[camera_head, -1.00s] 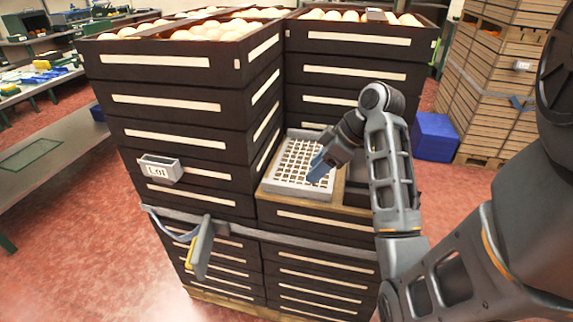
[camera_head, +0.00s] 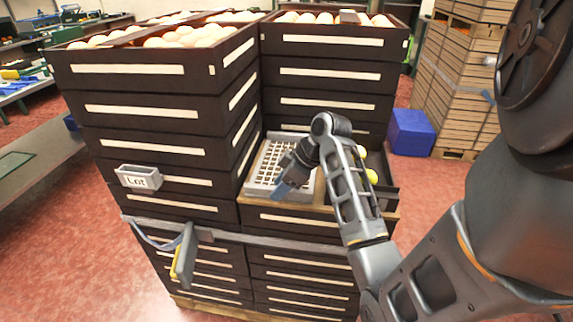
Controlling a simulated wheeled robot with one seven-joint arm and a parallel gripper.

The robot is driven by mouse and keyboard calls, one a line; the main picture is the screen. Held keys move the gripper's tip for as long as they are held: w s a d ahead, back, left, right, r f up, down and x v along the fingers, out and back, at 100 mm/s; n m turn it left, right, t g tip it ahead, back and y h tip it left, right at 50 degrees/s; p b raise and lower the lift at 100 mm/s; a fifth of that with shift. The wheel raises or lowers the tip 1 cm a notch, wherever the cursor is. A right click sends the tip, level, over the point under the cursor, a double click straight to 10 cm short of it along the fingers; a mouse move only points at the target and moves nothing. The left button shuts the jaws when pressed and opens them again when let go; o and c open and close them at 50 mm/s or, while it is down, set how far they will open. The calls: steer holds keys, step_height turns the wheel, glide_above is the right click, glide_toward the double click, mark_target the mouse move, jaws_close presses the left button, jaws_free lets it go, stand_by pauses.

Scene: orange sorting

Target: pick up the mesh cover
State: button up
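The mesh cover (camera_head: 263,165) is a light grey grid panel with a raised rim. It lies on the lower crate (camera_head: 290,218) in the nook between the taller dark crate stacks. My gripper (camera_head: 284,190) is over the cover's right part, near its front edge, and my wrist hides some of the grid. I cannot tell whether the fingers touch the cover or how far apart they are.
Tall dark crates (camera_head: 150,112) of oranges stand at left, and another stack (camera_head: 325,70) stands behind. Yellow-green fruit (camera_head: 371,176) shows right of my arm. A Lot holder (camera_head: 139,178) and a hanging strap tool (camera_head: 184,255) are at front left. A blue bin (camera_head: 411,133) stands right.

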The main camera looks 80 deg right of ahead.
jaws_close()
steer(key=shift+r, duration=0.15)
stand_by(0.4)
